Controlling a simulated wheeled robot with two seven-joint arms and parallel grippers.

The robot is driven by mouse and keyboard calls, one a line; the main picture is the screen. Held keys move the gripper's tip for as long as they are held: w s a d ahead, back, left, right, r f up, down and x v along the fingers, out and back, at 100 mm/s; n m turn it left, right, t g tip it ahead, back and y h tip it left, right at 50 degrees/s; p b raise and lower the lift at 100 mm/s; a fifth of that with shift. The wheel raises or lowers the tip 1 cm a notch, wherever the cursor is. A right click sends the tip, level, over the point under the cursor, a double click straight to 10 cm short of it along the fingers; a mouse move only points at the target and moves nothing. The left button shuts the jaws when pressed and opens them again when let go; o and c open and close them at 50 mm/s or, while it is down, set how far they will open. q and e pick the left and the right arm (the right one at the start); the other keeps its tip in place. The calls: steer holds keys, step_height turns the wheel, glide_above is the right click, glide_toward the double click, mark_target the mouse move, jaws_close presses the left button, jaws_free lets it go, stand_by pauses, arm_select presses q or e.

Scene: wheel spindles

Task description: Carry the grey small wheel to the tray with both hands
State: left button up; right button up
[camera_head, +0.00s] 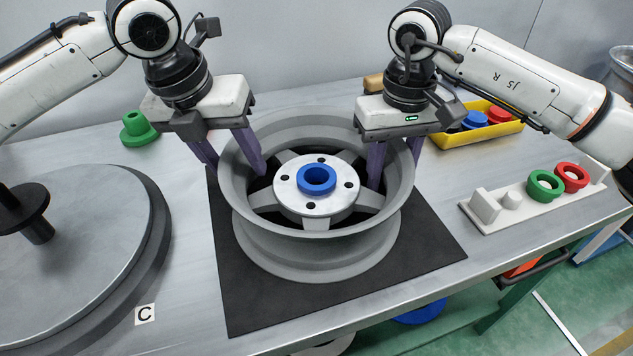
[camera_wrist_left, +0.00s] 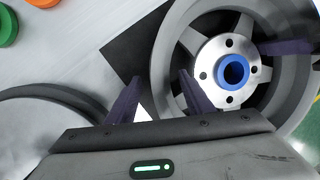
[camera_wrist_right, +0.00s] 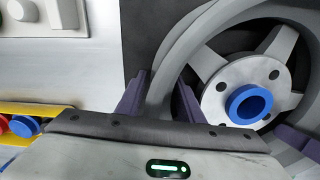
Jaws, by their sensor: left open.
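The grey small wheel (camera_head: 316,255) lies flat on a black square mat (camera_head: 245,295), with a silver hub and a blue ring (camera_head: 317,179) at its centre. My left gripper (camera_head: 234,168) is open at the wheel's left rim, one finger outside and one inside it; its fingers also show in the left wrist view (camera_wrist_left: 158,100). My right gripper (camera_head: 395,168) straddles the right rim in the same way, its fingers apart in the right wrist view (camera_wrist_right: 160,98). Gaps show beside the rim. I cannot tell which object is the tray.
A large round grey platform (camera_head: 85,255) with a dark spindle stands at the left, near a label C. A green part (camera_head: 138,130) sits at the back left. A pale holder (camera_head: 500,212) with green and red rings and a yellow bin (camera_head: 462,137) stand at the right.

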mark_target(396, 147)
steer(key=shift+c, duration=0.3)
arm_select(q)
steer(key=c, duration=0.7)
arm_select(e)
steer(key=c, duration=0.7)
arm_select(q)
jaws_close()
arm_select(e)
jaws_close()
arm_select(q)
steer(key=shift+w+r, duration=0.1)
steer(key=shift+r, duration=0.05)
arm_select(e)
steer(key=shift+w+r, duration=0.1)
steer(key=shift+r, duration=0.05)
